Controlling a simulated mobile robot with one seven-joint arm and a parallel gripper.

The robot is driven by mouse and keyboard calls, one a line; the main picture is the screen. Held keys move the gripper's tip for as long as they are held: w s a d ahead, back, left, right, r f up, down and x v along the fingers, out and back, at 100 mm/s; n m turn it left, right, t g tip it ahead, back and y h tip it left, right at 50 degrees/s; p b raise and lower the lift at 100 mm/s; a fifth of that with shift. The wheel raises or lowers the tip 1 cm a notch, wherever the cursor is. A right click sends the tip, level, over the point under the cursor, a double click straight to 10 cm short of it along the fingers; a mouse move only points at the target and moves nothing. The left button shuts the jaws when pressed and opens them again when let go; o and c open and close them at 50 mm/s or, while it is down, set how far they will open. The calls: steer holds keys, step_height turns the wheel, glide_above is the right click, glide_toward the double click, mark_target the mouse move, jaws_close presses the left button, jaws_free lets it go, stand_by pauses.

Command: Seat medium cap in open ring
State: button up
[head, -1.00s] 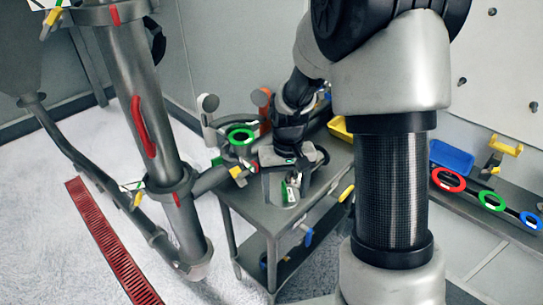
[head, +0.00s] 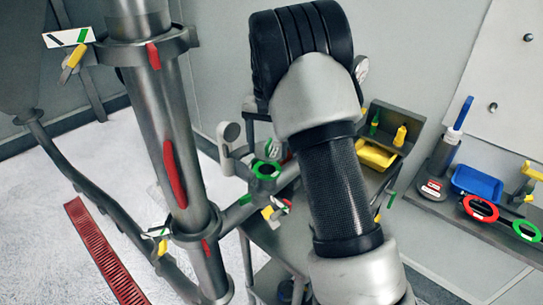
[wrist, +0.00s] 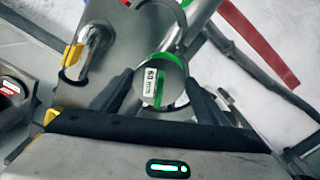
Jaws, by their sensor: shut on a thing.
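My gripper (wrist: 160,82) is shut on a round grey cap (wrist: 174,92), with a dark finger on each side. In the head view a green ring (head: 267,170) sits by a pipe fitting left of my arm.
A big upright pipe (head: 165,120) with red handles stands left of the ring. A side pipe (head: 238,214) joins them. A yellow bin (head: 376,155) and a blue bin (head: 477,184) lie to the right, near a red ring (head: 480,208). A red floor grate (head: 104,250) lies lower left.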

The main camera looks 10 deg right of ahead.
mark_target(266, 160)
steer(key=shift+w+a+r, duration=0.25)
steer(key=shift+w, duration=0.3)
steer(key=shift+s, duration=0.1)
steer(key=shift+f+b, duration=1.7)
steer(key=shift+f, duration=1.4)
